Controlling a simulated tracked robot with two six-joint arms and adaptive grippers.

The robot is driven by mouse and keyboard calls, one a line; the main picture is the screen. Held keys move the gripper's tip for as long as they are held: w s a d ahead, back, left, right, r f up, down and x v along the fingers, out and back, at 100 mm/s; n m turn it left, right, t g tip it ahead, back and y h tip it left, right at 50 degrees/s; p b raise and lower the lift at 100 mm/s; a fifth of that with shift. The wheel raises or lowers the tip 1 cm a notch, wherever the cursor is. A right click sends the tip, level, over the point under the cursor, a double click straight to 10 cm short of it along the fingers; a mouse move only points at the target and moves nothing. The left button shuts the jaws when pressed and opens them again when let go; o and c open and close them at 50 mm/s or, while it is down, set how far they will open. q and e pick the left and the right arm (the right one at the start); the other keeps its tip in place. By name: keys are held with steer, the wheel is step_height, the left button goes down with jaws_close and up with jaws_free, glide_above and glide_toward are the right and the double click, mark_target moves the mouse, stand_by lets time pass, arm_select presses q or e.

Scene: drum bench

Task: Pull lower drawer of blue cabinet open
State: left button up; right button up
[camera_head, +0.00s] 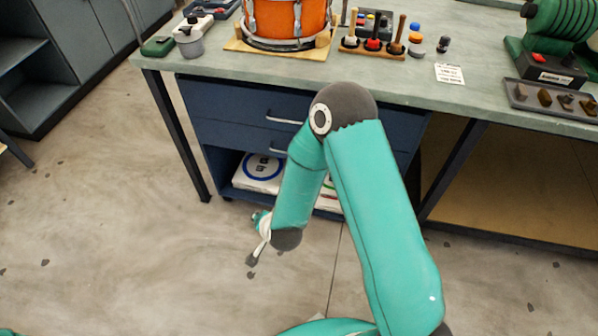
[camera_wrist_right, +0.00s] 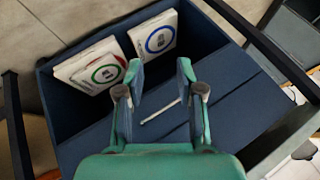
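The blue cabinet (camera_head: 235,102) stands under the bench. Its two drawers look shut, each with a pale bar handle. The lower drawer (camera_head: 235,137) has its handle (camera_head: 279,150) partly beside my arm, which hides the drawer's right side. My right gripper (camera_head: 257,238) is low at the left of my forearm in the head view, small and partly hidden. In the right wrist view my right gripper (camera_wrist_right: 159,76) is open and empty. The lower drawer's handle (camera_wrist_right: 161,111) shows between its fingers there; I cannot tell the gap in depth. My left gripper is not in view.
Below the drawers is an open shelf with boxes (camera_head: 258,170), which also show in the right wrist view (camera_wrist_right: 155,38). A drum (camera_head: 285,18), a mallet stand (camera_head: 373,45) and a tray (camera_head: 552,103) are on the bench. A dark bench leg (camera_head: 178,135) stands left of the cabinet. The floor in front is clear.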

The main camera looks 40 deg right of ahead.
arm_select(q)
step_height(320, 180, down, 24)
steer(key=b, duration=2.1)
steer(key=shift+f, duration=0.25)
arm_select(e)
steer(key=w+d+f+m+h, duration=0.1)
steer(key=w+d+m+h, duration=0.2)
steer(key=w+d+m, duration=0.2)
steer(key=w+d+f+m+t+h, duration=0.1)
steer(key=w+d+m+h, duration=0.3)
steer(key=d, duration=0.7)
steer(key=w+d+f+m+t+h, duration=0.1)
steer(key=w+d+f+m+h, duration=0.1)
steer(key=w+d+m+h, duration=0.2)
steer(key=shift+w+d+m, duration=1.4)
steer(key=shift+w+d, duration=0.55)
jaws_close()
